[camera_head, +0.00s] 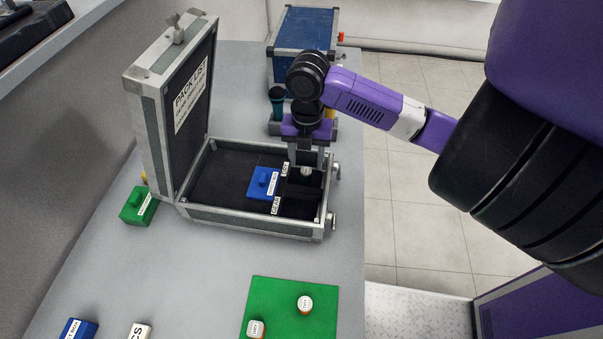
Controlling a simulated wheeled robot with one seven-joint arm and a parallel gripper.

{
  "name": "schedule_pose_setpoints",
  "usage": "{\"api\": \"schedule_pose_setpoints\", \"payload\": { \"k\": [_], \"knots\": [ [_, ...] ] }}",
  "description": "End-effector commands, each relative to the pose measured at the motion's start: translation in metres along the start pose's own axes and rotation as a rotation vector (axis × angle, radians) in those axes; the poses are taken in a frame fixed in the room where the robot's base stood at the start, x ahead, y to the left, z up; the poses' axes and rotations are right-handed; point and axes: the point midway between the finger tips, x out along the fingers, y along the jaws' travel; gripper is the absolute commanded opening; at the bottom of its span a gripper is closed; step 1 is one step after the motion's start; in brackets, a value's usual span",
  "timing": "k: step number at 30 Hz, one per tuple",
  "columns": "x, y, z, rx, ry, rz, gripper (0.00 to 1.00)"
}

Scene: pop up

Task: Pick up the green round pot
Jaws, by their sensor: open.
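My gripper (306,160) points straight down over the right side of the open case, above its small divided compartments, and is open. A small round pale-topped pot (306,171) is in the upper compartment, just below or between the fingertips; its side colour cannot be told. Two small pots with white labelled tops stand on the green mat (285,288): a round one with an orange rim (304,303) and a more square-looking one (255,328). No pot is clearly green in this view. The fingers partly hide the compartment.
The open case (255,222) has a raised lid (180,105) at left and holds a blue block (263,183). A green block (138,206) stands left of it. A blue box (303,32) and a teal object (277,102) stand behind. The grey table between case and mat is clear.

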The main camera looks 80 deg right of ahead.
Motion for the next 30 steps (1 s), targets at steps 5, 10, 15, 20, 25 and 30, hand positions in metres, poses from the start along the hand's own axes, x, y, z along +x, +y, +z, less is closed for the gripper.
{"api": "schedule_pose_setpoints", "payload": {
  "k": [5, 10, 15, 20, 25, 30],
  "knots": [
    [0.018, 0.000, 0.000, 0.002, 0.003, 0.000, 0.52],
    [0.043, 0.000, 0.001, 0.003, 0.003, 0.000, 0.52],
    [0.058, 0.000, 0.002, 0.002, 0.002, 0.000, 0.52],
    [0.060, 0.000, 0.002, 0.001, 0.001, 0.000, 0.52],
    [0.060, 0.000, 0.002, 0.001, 0.001, 0.000, 0.36],
    [0.060, 0.000, 0.002, 0.001, 0.001, -0.001, 0.03]
  ]
}}
